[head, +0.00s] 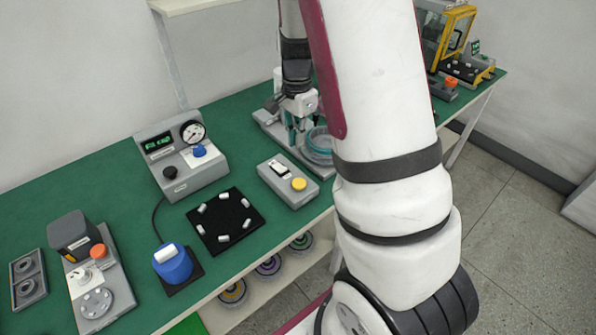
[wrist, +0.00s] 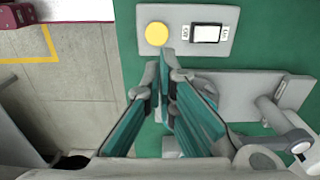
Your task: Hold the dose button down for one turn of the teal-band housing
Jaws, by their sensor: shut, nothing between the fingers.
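The teal-band housing (head: 318,148) sits at the grey fixture (head: 268,119) in the head view, partly hidden by my arm. A round yellow button (head: 299,184) is on a small grey box with a rocker switch; no readable label marks it as the dose button. It also shows at the top of the wrist view (wrist: 156,34). My gripper (head: 293,141) points down over the fixture, beyond the yellow button in the head view. Its teal-padded fingers (wrist: 165,72) are shut and empty in the wrist view, apart from the yellow button in the picture. The housing is not clear there.
A gauge box (head: 188,160) stands behind a black pad (head: 225,221) with several white pieces. A blue knob (head: 173,264) and a grey unit with an orange button (head: 98,251) are at left. Green bench space lies between them. A yellow-framed machine (head: 445,38) is at far right.

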